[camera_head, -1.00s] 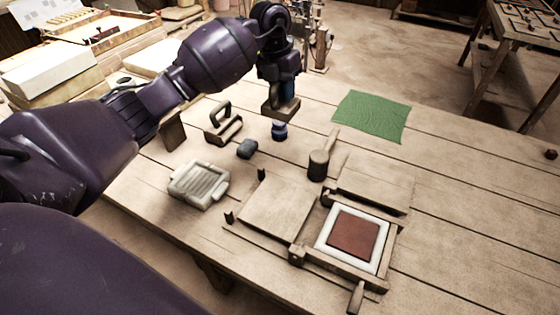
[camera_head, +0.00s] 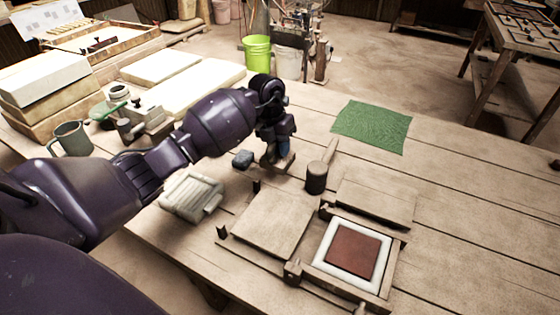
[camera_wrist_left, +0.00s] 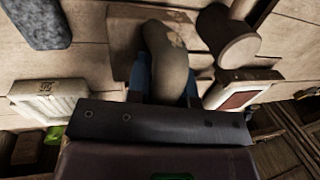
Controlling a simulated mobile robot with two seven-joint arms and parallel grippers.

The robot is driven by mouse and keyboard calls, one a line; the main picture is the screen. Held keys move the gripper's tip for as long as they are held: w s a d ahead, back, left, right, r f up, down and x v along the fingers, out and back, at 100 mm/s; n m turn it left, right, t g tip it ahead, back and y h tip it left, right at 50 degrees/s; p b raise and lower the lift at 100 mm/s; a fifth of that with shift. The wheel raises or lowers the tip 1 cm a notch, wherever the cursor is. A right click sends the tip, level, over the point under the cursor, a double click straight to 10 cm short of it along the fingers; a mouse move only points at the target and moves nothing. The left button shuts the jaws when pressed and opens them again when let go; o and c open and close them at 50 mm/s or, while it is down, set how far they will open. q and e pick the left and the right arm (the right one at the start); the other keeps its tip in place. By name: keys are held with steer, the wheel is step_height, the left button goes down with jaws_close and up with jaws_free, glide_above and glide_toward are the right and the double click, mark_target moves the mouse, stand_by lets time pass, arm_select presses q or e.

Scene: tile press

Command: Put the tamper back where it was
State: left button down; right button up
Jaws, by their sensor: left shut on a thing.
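My left gripper (camera_head: 279,149) is shut on the handle of the wooden tamper (camera_head: 270,163), over the table left of the mallet. In the left wrist view the tamper's rounded handle (camera_wrist_left: 167,58) stands between my blue fingers and its flat wooden base (camera_wrist_left: 122,48) shows behind. I cannot tell whether the base touches the table. My right gripper is not in view.
The mallet (camera_head: 316,178) stands close to the right of the tamper. A blue-grey block (camera_head: 243,158) is just left. The press frame with its red tile (camera_head: 352,252) and a ribbed pale block (camera_head: 190,196) are nearer. A green cloth (camera_head: 372,127) lies behind right.

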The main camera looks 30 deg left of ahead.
mark_target(278, 155)
arm_select(q)
steer(key=x, duration=0.2)
steer(key=a+b+x, duration=0.1)
steer(key=x, duration=0.2)
steer(key=shift+f, duration=0.15)
steer(key=shift+f, duration=0.1)
steer(key=c, duration=1.1)
jaws_free()
steer(key=shift+o, duration=0.5)
